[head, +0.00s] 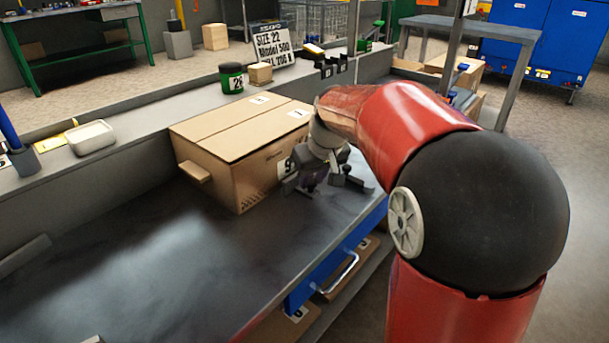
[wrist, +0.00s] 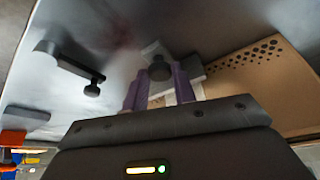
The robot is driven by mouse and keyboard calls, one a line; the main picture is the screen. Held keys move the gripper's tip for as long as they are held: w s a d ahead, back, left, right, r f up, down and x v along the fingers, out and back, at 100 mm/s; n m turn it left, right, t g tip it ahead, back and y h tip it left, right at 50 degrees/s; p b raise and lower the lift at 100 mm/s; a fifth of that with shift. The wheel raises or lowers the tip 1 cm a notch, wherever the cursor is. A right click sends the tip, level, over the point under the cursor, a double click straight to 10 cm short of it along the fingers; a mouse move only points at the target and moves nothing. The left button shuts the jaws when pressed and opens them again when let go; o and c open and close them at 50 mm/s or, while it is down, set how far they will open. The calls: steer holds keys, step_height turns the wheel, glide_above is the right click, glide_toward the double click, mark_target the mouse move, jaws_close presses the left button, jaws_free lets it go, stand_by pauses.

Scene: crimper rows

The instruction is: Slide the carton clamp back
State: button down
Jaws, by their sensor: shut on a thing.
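The brown cardboard carton (head: 215,160) sits on the dark bench top against the grey back ledge. Its perforated side (wrist: 255,85) shows in the wrist view at the right. My gripper (head: 312,181) is low at the carton's right end, mostly hidden by my wrist. In the wrist view my gripper's purple fingers (wrist: 160,88) are shut around a part of the carton clamp. The clamp's dark round knob (wrist: 160,68) stands between the fingers, with a grey block beside it near the carton. I cannot tell whether the clamp touches the carton.
A dark bar with a round knob (wrist: 70,64) lies beside my gripper. A green jar (head: 231,78), a small box (head: 260,73) and a sign (head: 272,46) stand on the ledge behind. The bench top (head: 150,255) left of the carton is mostly clear.

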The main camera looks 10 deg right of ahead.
steer(key=s+d, duration=0.1)
steer(key=s, duration=0.1)
steer(key=s+d+b, duration=0.1)
steer(key=s+d, duration=0.1)
steer(key=s, duration=0.1)
steer(key=s+d+b, duration=0.1)
steer(key=s+d, duration=0.1)
steer(key=shift+s+d, duration=0.15)
steer(key=c, duration=1.1)
jaws_free()
steer(key=p+v, duration=0.1)
steer(key=v, duration=0.7)
steer(key=shift+f, duration=0.1)
steer(key=s+a+f+m, duration=0.1)
steer(key=s+a+f, duration=0.1)
steer(key=s, duration=0.3)
steer(key=s+a+f+m+t+p, duration=0.1)
steer(key=s+a+f, duration=0.2)
steer(key=s, duration=0.3)
steer(key=s+a+f+h+p, duration=0.1)
steer(key=s+a+f, duration=0.1)
steer(key=s, duration=0.3)
steer(key=shift+s+a+f+m, duration=0.15)
steer(key=shift+s+f+m, duration=0.25)
steer(key=shift+f, duration=0.1)
